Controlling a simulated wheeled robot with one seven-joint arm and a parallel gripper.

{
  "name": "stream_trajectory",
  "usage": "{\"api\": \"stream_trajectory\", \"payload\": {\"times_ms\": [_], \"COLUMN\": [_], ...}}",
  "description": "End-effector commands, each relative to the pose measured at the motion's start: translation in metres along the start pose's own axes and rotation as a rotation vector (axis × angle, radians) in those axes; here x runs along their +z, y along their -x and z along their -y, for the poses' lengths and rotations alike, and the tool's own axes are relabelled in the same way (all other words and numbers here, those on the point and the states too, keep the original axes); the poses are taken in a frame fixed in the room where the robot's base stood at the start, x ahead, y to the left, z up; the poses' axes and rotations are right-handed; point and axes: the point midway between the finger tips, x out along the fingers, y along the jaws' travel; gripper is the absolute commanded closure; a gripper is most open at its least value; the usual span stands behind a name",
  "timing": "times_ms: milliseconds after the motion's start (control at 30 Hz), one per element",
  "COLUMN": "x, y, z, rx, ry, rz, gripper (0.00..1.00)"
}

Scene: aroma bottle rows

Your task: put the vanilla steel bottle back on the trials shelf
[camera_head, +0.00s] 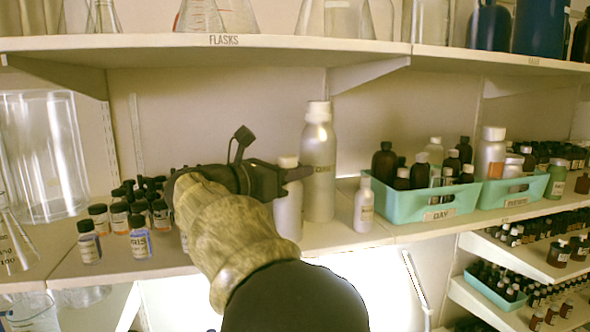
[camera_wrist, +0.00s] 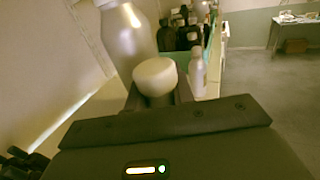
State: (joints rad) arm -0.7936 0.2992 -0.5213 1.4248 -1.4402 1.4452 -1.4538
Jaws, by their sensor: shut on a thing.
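My gripper (camera_head: 284,178) is shut on a pale bottle (camera_head: 288,214) with a white cap, upright at the shelf's middle. Its cap (camera_wrist: 155,75) shows between the fingers in the wrist view; its label is not readable, so I cannot tell if it is the vanilla one. Whether its base touches the shelf board (camera_head: 335,238) is unclear. A taller steel bottle (camera_head: 319,160) with a white cap stands just right of it, also in the wrist view (camera_wrist: 128,35). I cannot read a trials label on any shelf.
A small white bottle (camera_head: 364,206) stands to the right, before a teal bin (camera_head: 425,204) marked DAY and a second teal bin (camera_head: 512,192). Several small dark bottles (camera_head: 119,217) crowd the left. An upper shelf (camera_head: 223,41) marked FLASKS hangs above. Lower shelves at right hold small bottles.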

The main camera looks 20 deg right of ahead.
Motion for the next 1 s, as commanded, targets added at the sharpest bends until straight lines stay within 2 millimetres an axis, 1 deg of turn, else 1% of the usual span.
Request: {"api": "stream_trajectory", "payload": {"times_ms": [33,100,133,367,500,667,1000], "x": [-0.001,-0.001,-0.001,0.0,0.004,-0.001,-0.002], "y": [0.0,0.0,0.0,0.0,0.0,0.018,0.085], "z": [0.0,0.0,0.0,0.0,0.0,-0.001,-0.001], "rx": [0.0,0.0,0.0,0.0,0.0,0.003,0.004], "ry": [0.0,0.0,0.0,0.0,-0.001,-0.002,-0.001], "rz": [0.0,0.0,0.0,0.0,0.0,0.0,0.0], "gripper": [0.72,0.58,0.54,0.54,0.54,0.54,0.54]}}
